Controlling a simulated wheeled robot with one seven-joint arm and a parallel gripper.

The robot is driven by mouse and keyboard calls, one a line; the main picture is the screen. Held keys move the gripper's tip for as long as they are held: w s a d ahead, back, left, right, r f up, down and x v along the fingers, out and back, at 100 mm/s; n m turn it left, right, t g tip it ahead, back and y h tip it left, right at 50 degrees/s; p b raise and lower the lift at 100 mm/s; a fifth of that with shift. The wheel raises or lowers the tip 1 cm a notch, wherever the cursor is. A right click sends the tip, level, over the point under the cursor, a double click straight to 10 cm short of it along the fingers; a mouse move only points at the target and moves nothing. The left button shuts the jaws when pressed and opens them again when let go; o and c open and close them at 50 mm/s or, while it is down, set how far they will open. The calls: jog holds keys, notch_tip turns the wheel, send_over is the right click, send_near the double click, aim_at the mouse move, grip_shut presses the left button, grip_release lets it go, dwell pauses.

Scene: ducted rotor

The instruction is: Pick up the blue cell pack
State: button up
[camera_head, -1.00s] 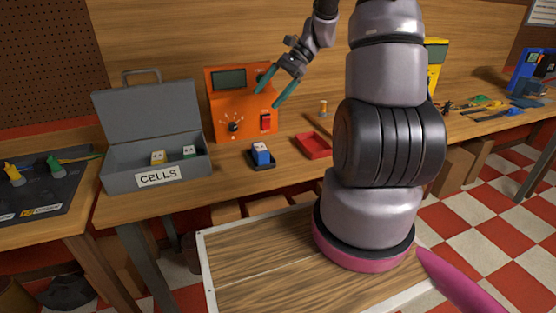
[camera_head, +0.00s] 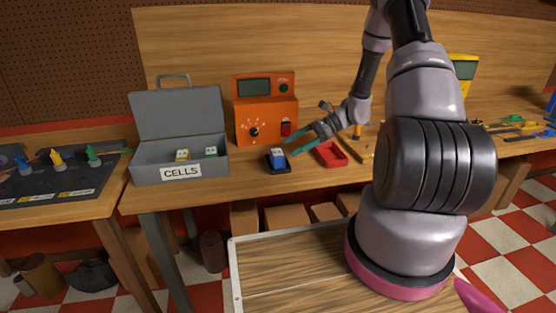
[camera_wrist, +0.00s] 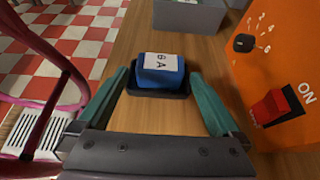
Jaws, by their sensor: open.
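The blue cell pack (camera_head: 277,157) sits in a small black tray (camera_head: 279,170) on the wooden bench, in front of the orange tester. In the wrist view my gripper (camera_wrist: 160,98) is open and empty, with one finger on each side of the pack and tray. I cannot tell whether either finger touches them.
The orange tester (camera_head: 264,110) stands close behind the pack, and its red switch (camera_wrist: 277,107) is near one finger. The grey CELLS box (camera_head: 153,172), holding a yellow and a green pack, is at left. A red tray (camera_head: 331,155) lies to the right.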

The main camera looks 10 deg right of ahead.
aim_at(278, 152)
jog(key=x, duration=0.5)
jog(key=shift+r, duration=0.1)
jog(key=c, duration=1.2)
